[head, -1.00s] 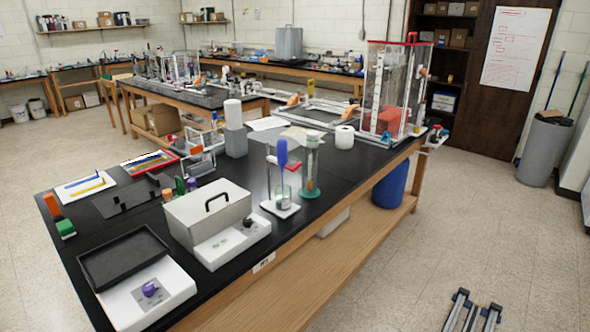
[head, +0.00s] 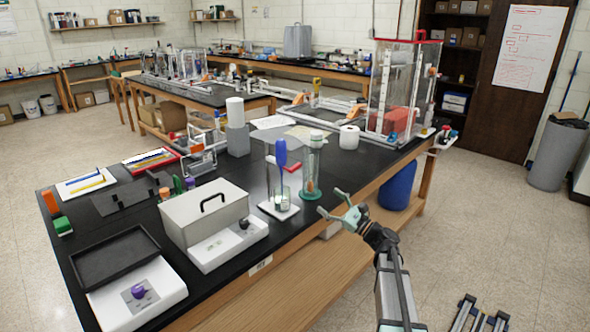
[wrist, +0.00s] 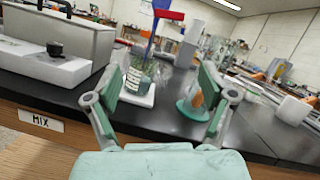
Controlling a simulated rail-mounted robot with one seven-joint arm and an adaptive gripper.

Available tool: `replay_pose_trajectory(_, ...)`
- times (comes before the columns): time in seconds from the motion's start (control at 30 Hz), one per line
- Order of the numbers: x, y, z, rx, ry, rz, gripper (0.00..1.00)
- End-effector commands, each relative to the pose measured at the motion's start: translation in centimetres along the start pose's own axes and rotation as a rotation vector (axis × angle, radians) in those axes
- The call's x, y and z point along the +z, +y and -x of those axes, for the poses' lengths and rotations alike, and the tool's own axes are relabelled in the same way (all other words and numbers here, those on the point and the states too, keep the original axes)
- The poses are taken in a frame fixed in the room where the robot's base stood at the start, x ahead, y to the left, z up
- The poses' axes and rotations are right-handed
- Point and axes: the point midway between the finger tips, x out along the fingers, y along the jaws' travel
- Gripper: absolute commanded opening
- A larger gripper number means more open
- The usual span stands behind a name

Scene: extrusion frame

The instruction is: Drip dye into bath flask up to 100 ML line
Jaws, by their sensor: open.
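A blue-bulbed dropper (head: 281,154) stands upright in a stand with a red clamp, near the bench's front edge. Below it a small clear glass vessel with marks (wrist: 142,76), likely the bath flask, sits on a white base (head: 279,210). Its 100 ML line and liquid level are too small to read. A tall glass cylinder (head: 313,158) with a green foot and something orange inside stands just right of it. My gripper (head: 331,201) is open and empty, in front of the bench edge. In the wrist view its fingers (wrist: 163,76) frame the vessel and the green foot, apart from both.
A paper roll (head: 349,137) and a tall clear tank (head: 398,92) stand to the right. Some bare black bench top lies between the cylinder and the roll.

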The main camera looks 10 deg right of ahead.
Motion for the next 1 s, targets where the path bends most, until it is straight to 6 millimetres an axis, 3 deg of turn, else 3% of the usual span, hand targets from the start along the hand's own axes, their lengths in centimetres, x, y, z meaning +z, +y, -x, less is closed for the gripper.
replay_pose_trajectory(0.13,1.2,-1.1,0.1,-0.050,-0.062,-0.149,0.82)
replay_pose_trajectory(0.37,1.3,-1.2,-1.3,-0.045,-0.060,-0.182,0.82)
replay_pose_trajectory(1.0,1.9,-1.8,-13.3,-0.043,-0.058,-0.178,0.82)
